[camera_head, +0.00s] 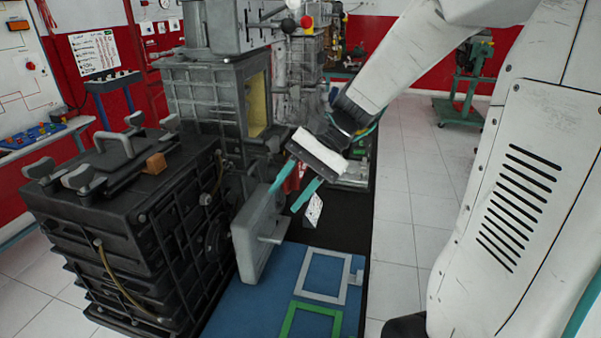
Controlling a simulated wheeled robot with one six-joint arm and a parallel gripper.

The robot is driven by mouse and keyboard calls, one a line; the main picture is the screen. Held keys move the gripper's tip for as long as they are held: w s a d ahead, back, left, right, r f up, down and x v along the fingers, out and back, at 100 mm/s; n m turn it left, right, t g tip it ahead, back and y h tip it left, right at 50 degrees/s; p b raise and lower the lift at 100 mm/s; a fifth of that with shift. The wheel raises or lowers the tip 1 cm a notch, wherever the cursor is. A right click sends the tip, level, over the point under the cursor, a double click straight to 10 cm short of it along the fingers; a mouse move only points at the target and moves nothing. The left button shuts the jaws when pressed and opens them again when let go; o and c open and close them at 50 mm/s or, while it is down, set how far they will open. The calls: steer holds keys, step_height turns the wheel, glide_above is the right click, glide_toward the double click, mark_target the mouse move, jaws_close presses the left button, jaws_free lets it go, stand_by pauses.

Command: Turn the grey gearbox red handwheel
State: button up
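My gripper (282,200) hangs from the upper right with two teal fingers pointing down and left. The fingers are spread apart and no object is seen clamped between them. A small red part (293,181) shows behind and between the fingers. It may be part of the red handwheel, but the gripper hides most of it and its shape cannot be told. A large dark grey ribbed casing (130,225), which looks like the gearbox, stands at the left. The fingertips are near its right side; contact cannot be told.
A light grey plate (257,236) stands out from the casing's right side below my gripper. A blue mat (250,310) with grey and green frames lies in front. A taller grey machine (205,95) stands behind. White tiled floor (410,180) is open to the right.

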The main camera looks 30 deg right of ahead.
steer(key=w+d+f+m+t+y, duration=0.2)
steer(key=w+d+f+m+y, duration=0.15)
steer(key=w, duration=0.35)
steer(key=m+t, duration=1.1)
steer(key=m, duration=0.3)
glide_toward(299, 172)
steer(key=w, duration=0.1)
steer(key=shift+n, duration=0.25)
steer(key=x, duration=0.8)
steer(key=shift+s+a+f, duration=0.1)
steer(key=shift+f, duration=0.05)
jaws_close()
